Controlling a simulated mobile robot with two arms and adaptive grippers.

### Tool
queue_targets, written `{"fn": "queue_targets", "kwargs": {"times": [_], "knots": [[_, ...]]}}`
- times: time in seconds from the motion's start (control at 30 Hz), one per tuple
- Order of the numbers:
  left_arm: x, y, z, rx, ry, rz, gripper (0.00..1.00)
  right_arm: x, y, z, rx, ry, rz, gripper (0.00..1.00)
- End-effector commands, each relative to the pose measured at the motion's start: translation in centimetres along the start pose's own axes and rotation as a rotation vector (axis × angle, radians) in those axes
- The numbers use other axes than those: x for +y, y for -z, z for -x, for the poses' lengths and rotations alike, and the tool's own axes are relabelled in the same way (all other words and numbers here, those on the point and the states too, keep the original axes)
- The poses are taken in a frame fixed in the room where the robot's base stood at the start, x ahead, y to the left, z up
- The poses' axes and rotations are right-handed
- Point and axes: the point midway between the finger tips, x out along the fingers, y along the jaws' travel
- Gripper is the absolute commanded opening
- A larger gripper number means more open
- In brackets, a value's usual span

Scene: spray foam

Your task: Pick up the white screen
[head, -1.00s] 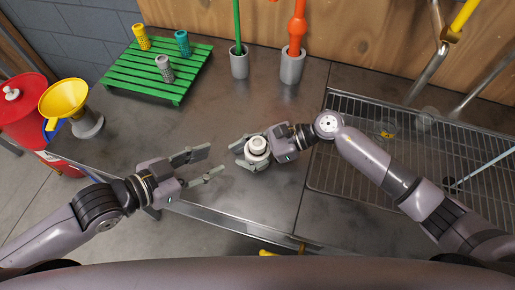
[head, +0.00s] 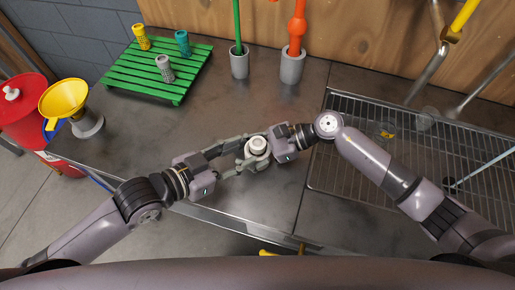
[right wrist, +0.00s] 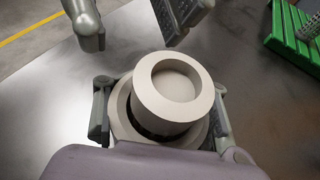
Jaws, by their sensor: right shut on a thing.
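The white screen (head: 165,68), a pale mesh cylinder, stands upright on the green slatted rack (head: 143,88) at the back left. A yellow screen (head: 141,37) and a teal screen (head: 183,42) stand on the same rack. My right gripper (head: 250,152) is shut on a white round capped part (head: 258,146) above the table. That part (right wrist: 177,95) fills the middle of the right wrist view, between the two fingers. My left gripper (head: 232,158) is open, its fingers apart and close to the left side of the held part. Contact cannot be told.
A grey cup (head: 240,66) with a green rod and another cup (head: 292,68) with an orange tool stand at the back. A yellow funnel (head: 64,98) and red container (head: 22,108) are at the left. A wire rack (head: 420,165) lies right. The table centre is clear.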

Motion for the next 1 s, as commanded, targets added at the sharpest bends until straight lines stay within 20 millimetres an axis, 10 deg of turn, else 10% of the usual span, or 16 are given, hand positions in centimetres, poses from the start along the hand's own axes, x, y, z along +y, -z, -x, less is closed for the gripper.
{"fn": "queue_targets", "kwargs": {"times": [0.53, 1.0], "knots": [[-0.1, 0.2, -3.9, -0.004, -0.001, 0.002, 0.37, 0.1, -0.1, -0.1, -0.003, -0.003, 0.001, 0.11], [0.0, -0.1, -3.9, -0.011, -0.003, 0.005, 0.06, 0.1, -0.2, -0.1, -0.004, -0.003, 0.001, 0.11]]}}
